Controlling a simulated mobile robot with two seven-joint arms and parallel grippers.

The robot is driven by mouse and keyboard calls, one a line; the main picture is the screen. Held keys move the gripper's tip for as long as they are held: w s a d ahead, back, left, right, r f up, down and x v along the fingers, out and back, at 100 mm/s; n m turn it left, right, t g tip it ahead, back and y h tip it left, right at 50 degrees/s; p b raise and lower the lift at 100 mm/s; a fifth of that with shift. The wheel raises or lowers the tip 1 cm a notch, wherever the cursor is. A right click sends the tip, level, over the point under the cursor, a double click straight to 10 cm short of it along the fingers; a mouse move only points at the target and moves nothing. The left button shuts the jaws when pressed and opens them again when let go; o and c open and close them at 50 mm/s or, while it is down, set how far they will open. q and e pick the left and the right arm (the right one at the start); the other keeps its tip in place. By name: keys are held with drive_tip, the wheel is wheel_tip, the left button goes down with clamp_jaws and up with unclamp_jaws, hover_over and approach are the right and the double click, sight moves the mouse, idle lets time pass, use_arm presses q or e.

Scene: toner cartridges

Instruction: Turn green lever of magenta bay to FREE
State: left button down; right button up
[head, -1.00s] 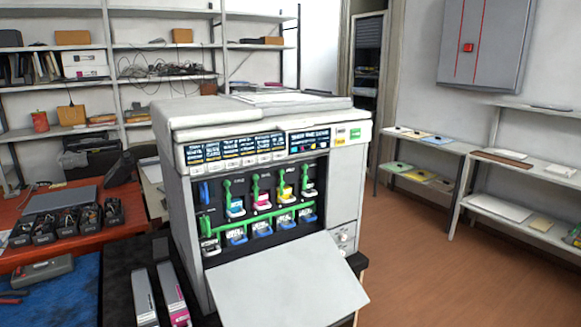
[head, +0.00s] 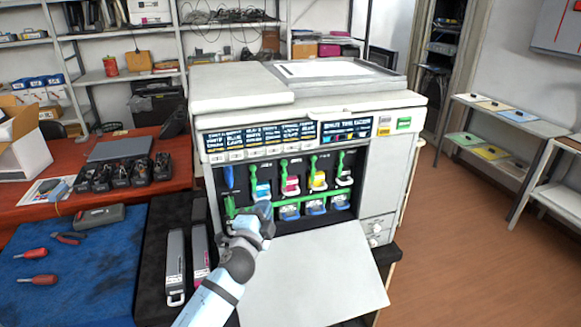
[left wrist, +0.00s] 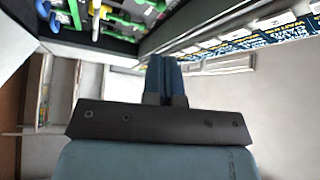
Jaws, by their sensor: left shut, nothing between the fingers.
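The magenta bay (head: 291,185) is second from the left among the coloured bays in the open printer front. Its green lever (head: 284,168) stands roughly upright above the magenta part. The lever's setting marks are too small to read. My left gripper (head: 263,210) is in front of the bays, lower and to the left of the magenta lever. In the left wrist view its fingers (left wrist: 166,78) are shut and empty, with green levers (left wrist: 75,12) at the upper left; which is the magenta one I cannot tell. My right gripper is out of view.
The printer's lowered flap (head: 315,280) lies below the bays. A green bar (head: 310,200) crosses under the coloured bays. Two long cartridges (head: 175,265) lie left of the flap. Red-handled tools rest on the blue mat (head: 95,270).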

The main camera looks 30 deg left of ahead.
use_arm(q)
drive_tip(key=p, duration=0.3)
approach(283, 166)
drive_tip(key=x, duration=0.6)
drive_tip(key=shift+w+a+r, duration=0.1)
drive_tip(key=shift+w+r, duration=0.05)
drive_tip(key=shift+w, duration=0.15)
drive_tip(key=shift+w+a, duration=0.15)
drive_tip(key=shift+w, duration=0.3)
drive_tip(key=shift+r, duration=0.1)
